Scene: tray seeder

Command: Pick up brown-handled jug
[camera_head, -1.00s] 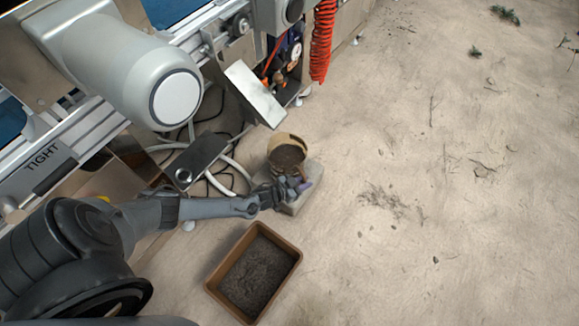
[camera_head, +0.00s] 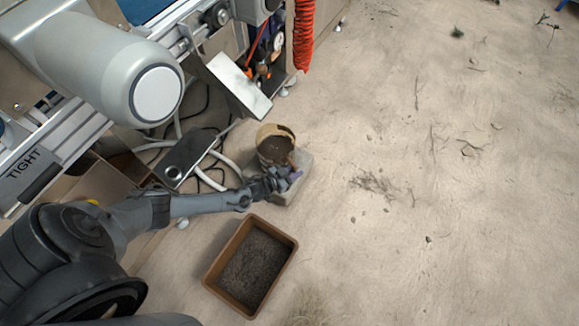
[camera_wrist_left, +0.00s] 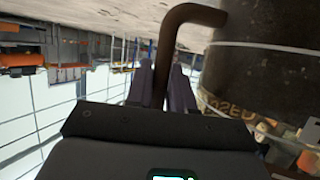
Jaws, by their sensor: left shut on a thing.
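The brown-handled jug (camera_head: 274,146) is a tan, round vessel with dark contents, over a pale grey block (camera_head: 292,190) on the sandy floor. I cannot tell whether it touches the block. My left gripper (camera_head: 287,178) is at the near side of the jug. In the left wrist view, the gripper (camera_wrist_left: 172,88) is shut on the jug's brown bent handle (camera_wrist_left: 172,45). The jug's dark body (camera_wrist_left: 262,75) fills the upper right there. My right gripper is not in view.
A brown tray of dark soil (camera_head: 290,248) lies on the floor in front of the jug. A grey machine with a metal chute (camera_head: 240,84) and a red coiled hose (camera_head: 303,35) stands behind. Loose hoses lie left of the jug. The sandy floor at right is mostly clear.

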